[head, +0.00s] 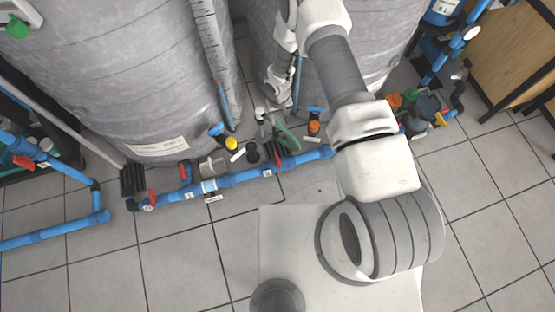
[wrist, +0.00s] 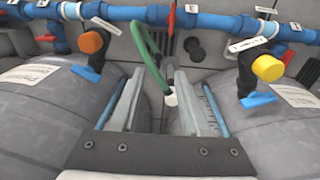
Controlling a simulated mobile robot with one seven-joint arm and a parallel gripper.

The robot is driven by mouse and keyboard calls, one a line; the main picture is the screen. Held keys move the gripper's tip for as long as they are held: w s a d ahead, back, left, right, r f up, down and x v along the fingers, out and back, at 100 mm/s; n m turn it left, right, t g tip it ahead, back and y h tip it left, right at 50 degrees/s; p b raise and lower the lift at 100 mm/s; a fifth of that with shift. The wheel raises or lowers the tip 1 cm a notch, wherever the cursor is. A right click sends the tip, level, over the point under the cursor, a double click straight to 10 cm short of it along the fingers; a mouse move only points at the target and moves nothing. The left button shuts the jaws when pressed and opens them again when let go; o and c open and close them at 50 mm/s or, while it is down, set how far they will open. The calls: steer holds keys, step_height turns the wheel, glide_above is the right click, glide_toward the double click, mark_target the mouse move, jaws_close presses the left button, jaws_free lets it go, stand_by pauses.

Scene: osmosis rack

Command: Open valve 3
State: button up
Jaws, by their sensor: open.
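A blue pipe (head: 235,178) runs low along the tank bases and carries several small valves with red handles. A red handle (wrist: 172,18) on the pipe stands beyond my fingertips in the wrist view; a red handle (head: 278,160) also shows on the pipe in the head view. Tags are too small to read, so I cannot tell which valve is valve 3. Valves with a yellow knob (wrist: 268,68) and an orange knob (wrist: 92,42) have blue handles. My gripper (wrist: 154,78) is open and empty, pointing down between two tanks, apart from the pipe.
Large grey tanks (head: 110,75) stand close on both sides of my gripper. A green hose (wrist: 148,55) curves up by the fingertips. Black fittings (wrist: 193,46) lie near the pipe. The tiled floor (head: 170,265) in front of the pipe is clear.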

steer(key=b, duration=0.1)
glide_above(278, 160)
step_height(278, 160, down, 9)
steer(key=shift+g, duration=0.3)
steer(key=f+b, duration=0.2)
steer(key=f, duration=0.3)
steer(key=f+b, duration=0.3)
steer(key=f, duration=0.3)
steer(key=f+b, duration=0.2)
steer(key=f, duration=0.4)
steer(key=shift+w+a, duration=0.1)
steer(key=shift+w, duration=0.15)
jaws_close()
